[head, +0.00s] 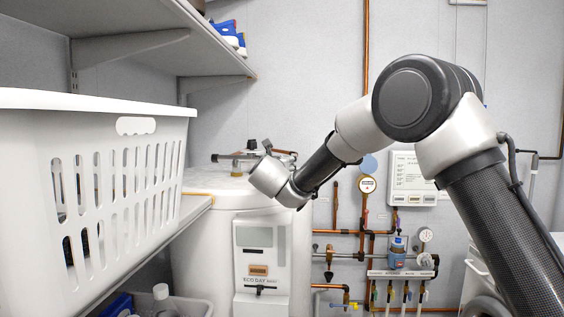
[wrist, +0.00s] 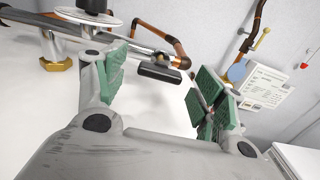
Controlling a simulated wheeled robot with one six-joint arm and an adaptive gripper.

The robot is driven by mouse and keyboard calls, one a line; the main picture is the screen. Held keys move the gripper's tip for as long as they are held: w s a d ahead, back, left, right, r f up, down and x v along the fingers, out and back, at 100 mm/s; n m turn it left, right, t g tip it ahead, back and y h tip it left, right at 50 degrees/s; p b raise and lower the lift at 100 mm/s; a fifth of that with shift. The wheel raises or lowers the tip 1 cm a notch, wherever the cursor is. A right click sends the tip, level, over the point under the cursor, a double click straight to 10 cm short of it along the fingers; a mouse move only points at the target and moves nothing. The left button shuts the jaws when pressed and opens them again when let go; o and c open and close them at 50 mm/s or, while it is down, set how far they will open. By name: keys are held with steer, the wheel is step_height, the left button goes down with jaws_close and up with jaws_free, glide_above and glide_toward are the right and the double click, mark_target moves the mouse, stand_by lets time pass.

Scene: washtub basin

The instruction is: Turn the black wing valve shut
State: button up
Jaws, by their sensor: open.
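The black wing valve handle (wrist: 158,74) shows in the wrist view as a short dark bar at the end of a metal pipe assembly above the white tank top. My gripper (wrist: 160,84) is open, with its green pads spread to the left and right of the handle. In this view the handle lies in the gap between the pads, apart from both as far as I can see. In the head view, my wrist is above the white tank (head: 210,200), in front of the pipe fittings. My fingers cannot be made out clearly there.
A copper pipe (wrist: 168,38) and a brass nut (wrist: 56,64) are close to my fingers. A white laundry basket (head: 100,185) stands on a shelf at left, under a higher shelf (head: 140,45). Copper pipes and gauges (head: 367,185) line the back wall.

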steer(key=shift+w+d, duration=0.1)
steer(key=shift+w, duration=1.5)
steer(key=c, duration=1)
steer(key=shift+c, duration=0.2)
